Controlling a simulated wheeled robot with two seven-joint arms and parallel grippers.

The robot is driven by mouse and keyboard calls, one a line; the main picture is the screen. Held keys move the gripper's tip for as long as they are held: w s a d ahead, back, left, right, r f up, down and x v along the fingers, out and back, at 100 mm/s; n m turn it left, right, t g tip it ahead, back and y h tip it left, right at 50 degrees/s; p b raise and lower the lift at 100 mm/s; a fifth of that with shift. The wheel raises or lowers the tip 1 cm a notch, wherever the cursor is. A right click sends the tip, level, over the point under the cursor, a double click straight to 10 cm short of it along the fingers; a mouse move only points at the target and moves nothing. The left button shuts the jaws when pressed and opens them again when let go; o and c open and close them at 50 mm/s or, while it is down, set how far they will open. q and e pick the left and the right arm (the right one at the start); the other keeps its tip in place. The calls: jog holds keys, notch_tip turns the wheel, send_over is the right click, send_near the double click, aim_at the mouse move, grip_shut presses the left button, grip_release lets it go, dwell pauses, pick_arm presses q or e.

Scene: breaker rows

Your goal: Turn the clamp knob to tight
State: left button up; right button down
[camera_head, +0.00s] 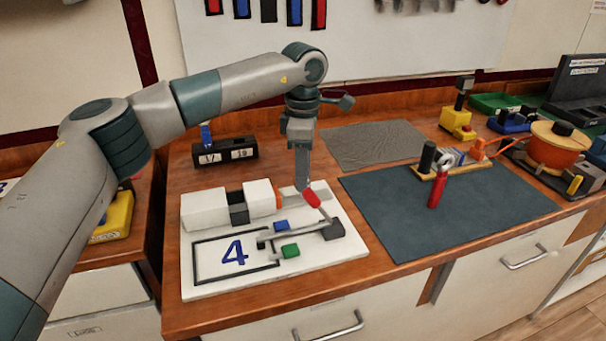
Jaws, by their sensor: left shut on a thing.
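A white board (345,256) on the wooden bench carries a clamp-like fixture. White blocks (256,196) with a dark grey piece (238,208) between them stand at its back, with a small orange part (279,202) at their right end. A red handle (312,198) rises from a dark base (333,230) with a metal bar (295,233). My left gripper (302,184) points down and is shut at the upper end of the red handle; its fingers partly hide the contact. I cannot tell the knob's turned position. My right gripper is out of view.
A blue-grey mat (395,222) right of the board holds a red cylinder (437,190) and a small wooden stand (455,168). A black counter block (224,151) stands behind the board. An orange pot (553,147) and yellow block (457,122) stand farther right.

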pick_arm(q)
jog(key=shift+r, duration=0.15)
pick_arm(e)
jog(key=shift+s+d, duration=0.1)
pick_arm(q)
jog(key=o, duration=1)
jog(key=shift+o, duration=0.2)
notch_tip(320, 180, up, 17)
jog(key=b, duration=0.1)
jog(key=shift+r, duration=0.15)
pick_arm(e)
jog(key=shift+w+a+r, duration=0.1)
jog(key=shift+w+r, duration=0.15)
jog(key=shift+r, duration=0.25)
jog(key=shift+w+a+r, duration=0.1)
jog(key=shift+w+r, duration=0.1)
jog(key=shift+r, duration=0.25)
pick_arm(q)
jog(key=shift+r, duration=0.1)
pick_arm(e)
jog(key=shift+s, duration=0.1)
